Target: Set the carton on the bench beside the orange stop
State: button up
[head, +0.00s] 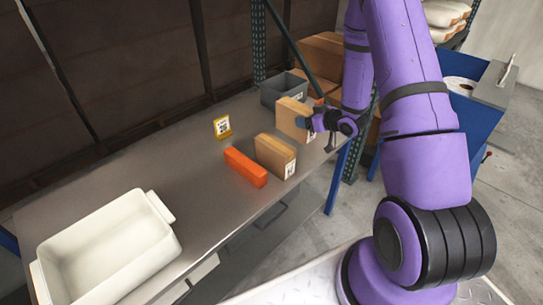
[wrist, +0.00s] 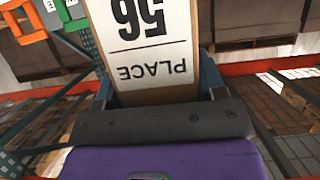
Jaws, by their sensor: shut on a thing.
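My gripper (head: 314,124) is shut on a brown carton (head: 292,117) over the right part of the bench (head: 200,160). The head view does not settle whether the carton's underside touches the bench. In the wrist view the held carton (wrist: 157,88) shows a white label reading "PLACE 56", upside down, between the fingers of my gripper (wrist: 160,80). The orange stop (head: 245,167) is a low bar lying on the bench, left of and nearer than the held carton. A second brown carton (head: 272,155) stands just right of the stop, between it and the held carton.
A yellow-edged sign (head: 222,127) stands behind the stop. A grey bin (head: 283,90) and larger boxes (head: 322,52) are at the back right. A white tub (head: 106,252) fills the bench's near left. Bare bench lies between tub and stop. Blue posts (head: 337,180) stand at the right.

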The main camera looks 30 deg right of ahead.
jog(key=shift+f, duration=4.95)
jog(key=o, duration=1.2)
jog(key=shift+f, duration=0.15)
